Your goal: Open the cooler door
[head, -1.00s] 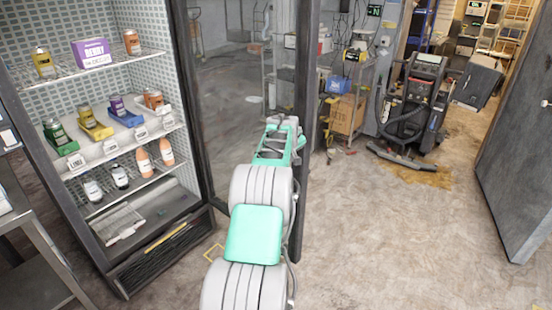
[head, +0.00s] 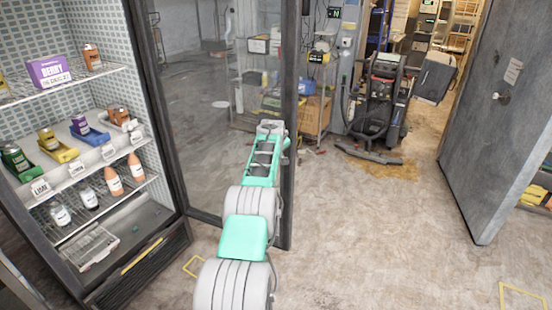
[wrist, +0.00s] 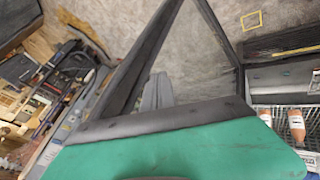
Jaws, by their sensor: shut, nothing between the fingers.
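The cooler (head: 140,262) stands at the left in the head view, its shelves exposed. Its glass door (head: 195,110) is swung open, with a dark frame (head: 288,80) at the free edge. My arm reaches forward, overlapping the door's free edge in the picture. My gripper (wrist: 157,92) shows as grey fingers beyond the green wrist part in the wrist view, shut and empty. It is close to the door's dark frame (wrist: 145,60); I cannot tell whether they touch. In the head view, the fingertips are hidden past the end of my arm.
Bottles and boxes, such as a purple box (head: 48,70), stand on the cooler shelves. A floor machine (head: 382,100) stands at the back. A large grey door (head: 500,130) stands at the right. The floor (head: 370,230) between it and the cooler is clear.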

